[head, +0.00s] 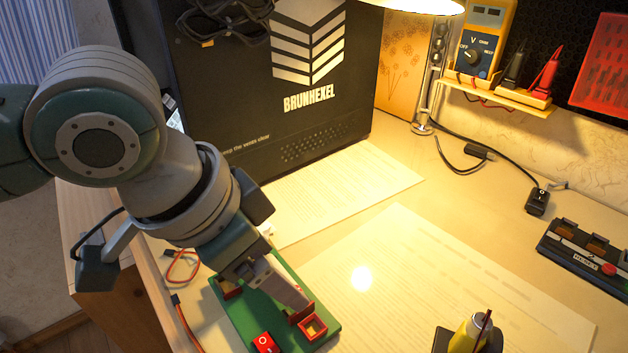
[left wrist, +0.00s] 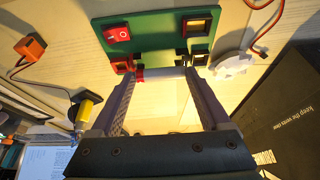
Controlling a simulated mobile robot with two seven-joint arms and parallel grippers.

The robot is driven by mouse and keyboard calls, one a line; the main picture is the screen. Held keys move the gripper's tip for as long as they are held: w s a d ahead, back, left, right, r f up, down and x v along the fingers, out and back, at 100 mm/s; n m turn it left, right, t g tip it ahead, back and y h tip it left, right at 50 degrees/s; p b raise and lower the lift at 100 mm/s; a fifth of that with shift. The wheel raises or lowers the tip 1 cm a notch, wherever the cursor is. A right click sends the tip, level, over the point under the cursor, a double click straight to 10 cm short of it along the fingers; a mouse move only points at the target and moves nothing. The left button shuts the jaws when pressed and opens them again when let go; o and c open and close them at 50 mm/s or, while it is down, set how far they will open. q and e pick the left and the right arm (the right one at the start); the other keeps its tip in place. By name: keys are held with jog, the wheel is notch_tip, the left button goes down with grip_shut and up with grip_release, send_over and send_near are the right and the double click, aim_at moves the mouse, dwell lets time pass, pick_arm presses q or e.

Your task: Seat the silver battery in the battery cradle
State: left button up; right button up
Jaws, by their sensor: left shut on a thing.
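The battery cradle is a green board (head: 244,329) with red end holders (head: 313,327) and a red rocker switch (head: 264,343), lying on the desk. In the left wrist view the board (left wrist: 155,42) is ahead of my fingertips. My left gripper (head: 283,288) is over the board, its fingers pointing down to it. In the left wrist view my left gripper (left wrist: 163,75) is shut on the silver battery (left wrist: 165,72), a short pale cylinder between the fingertips, close to the red holders. I cannot tell whether the battery touches the cradle. My right gripper is out of view.
A black BRUNHEXEL case (head: 300,90) stands behind. Paper sheets (head: 430,270) lie to the right under a lamp (head: 420,5). A yellow object in a black holder (head: 468,335) stands at the front. A black switch panel (head: 590,255) is at the right. Red wires (head: 183,268) lie beside the board.

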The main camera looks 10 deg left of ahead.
pick_arm(q)
jog(key=shift+f, duration=0.4)
dwell(0.5)
jog(key=o, duration=1.2)
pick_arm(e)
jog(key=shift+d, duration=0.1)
pick_arm(q)
jog(key=shift+r, duration=0.1)
jog(key=shift+r+p, duration=2.45)
jog(key=shift+p, duration=0.55)
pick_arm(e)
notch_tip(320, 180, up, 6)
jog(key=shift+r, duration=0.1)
